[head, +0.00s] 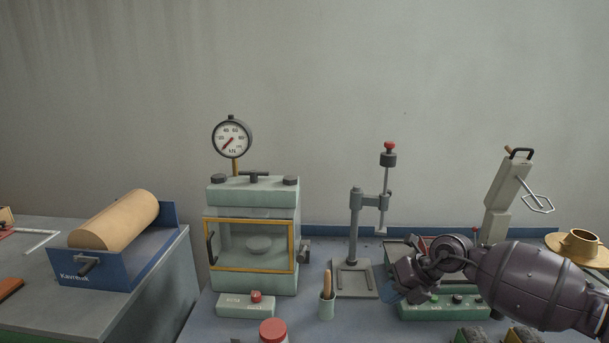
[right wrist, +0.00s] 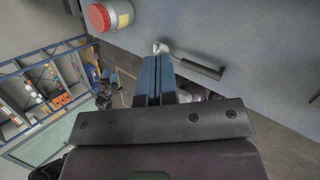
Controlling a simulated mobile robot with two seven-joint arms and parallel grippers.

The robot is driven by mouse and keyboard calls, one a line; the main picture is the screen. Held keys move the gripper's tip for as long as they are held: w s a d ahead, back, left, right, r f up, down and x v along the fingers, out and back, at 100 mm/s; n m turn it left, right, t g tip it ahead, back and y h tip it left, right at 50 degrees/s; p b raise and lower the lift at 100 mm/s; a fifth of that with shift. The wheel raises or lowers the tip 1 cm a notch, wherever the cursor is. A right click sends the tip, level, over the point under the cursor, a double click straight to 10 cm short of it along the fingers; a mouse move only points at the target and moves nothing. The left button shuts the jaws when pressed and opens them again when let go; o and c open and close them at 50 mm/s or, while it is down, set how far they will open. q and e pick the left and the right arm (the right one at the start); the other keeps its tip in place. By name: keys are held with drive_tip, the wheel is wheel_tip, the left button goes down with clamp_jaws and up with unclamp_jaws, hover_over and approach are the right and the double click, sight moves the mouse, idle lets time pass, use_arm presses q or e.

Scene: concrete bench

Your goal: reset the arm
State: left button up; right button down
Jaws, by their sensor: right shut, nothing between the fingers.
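My right arm comes in from the right in the head view, and its gripper (head: 396,294) is over the right part of the bench, in front of a green control box (head: 445,308). In the right wrist view the two blue fingers (right wrist: 158,78) lie together, shut with nothing between them.
A press with a gauge (head: 250,240) stands mid-bench, with a stand (head: 354,230) to its right. A red-lidded jar (head: 273,331) is at the front; a red-lidded jar also shows in the wrist view (right wrist: 110,15). A blue cradle with a tan cylinder (head: 115,220) is left.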

drive_tip(key=s+a+r+m+t+y, duration=0.1)
drive_tip(key=a+r+m+t+y, duration=0.6)
drive_tip(key=a+r+y, duration=0.25)
drive_tip(key=s+d+f+m+t+h, duration=0.5)
drive_tip(key=f+m, duration=0.3)
drive_tip(key=m, duration=0.3)
drive_tip(key=s+d+f+m+t+h, duration=0.25)
drive_tip(key=d+f+m+h, duration=0.4)
drive_tip(key=m, duration=0.35)
use_arm(q)
drive_tip(key=shift+s+a+f, duration=0.15)
drive_tip(key=shift+s+f, duration=0.65)
drive_tip(key=shift+f, duration=0.05)
use_arm(e)
drive_tip(key=s+d+f+m+g+h, duration=0.2)
drive_tip(key=s+d+f+m, duration=0.1)
drive_tip(key=s+f, duration=0.6)
drive_tip(key=s+d+f+m+g+h, duration=0.3)
drive_tip(key=s+f, duration=0.5)
drive_tip(key=s, duration=0.6)
drive_tip(key=d+m, duration=0.1)
drive_tip(key=m, duration=0.1)
drive_tip(key=shift+s+f+m+g, duration=0.3)
drive_tip(key=shift+s+f+g, duration=0.05)
drive_tip(key=shift+s, duration=0.05)
